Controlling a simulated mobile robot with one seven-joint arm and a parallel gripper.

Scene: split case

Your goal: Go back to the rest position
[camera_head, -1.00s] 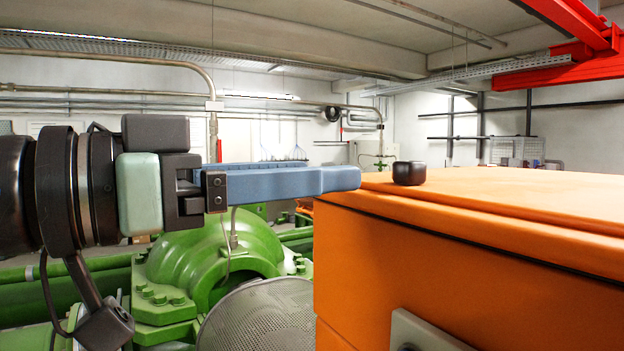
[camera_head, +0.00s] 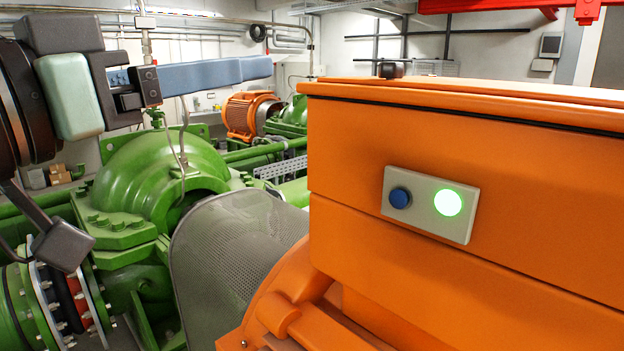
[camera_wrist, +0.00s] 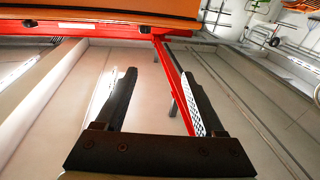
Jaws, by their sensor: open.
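My gripper (camera_head: 268,68) is at the upper left in the head view, with its blue fingers pointing right, seen side-on. It holds nothing, and a gap shows in the picture between its tips and the orange case (camera_head: 440,150). The wrist view shows my two dark fingers (camera_wrist: 158,88) spread apart with nothing between them. The case fills the right of the head view. On its front is a pale panel (camera_head: 427,225) with a blue button (camera_head: 400,197) and a lit green lamp (camera_head: 448,202).
A green pump (camera_head: 150,180) and a grey mesh guard (camera_head: 235,250) lie below my arm. An orange motor (camera_head: 250,115) stands farther back. Red beams (camera_head: 490,5) run overhead at upper right. The wrist view shows the case edge (camera_wrist: 150,12) at the top.

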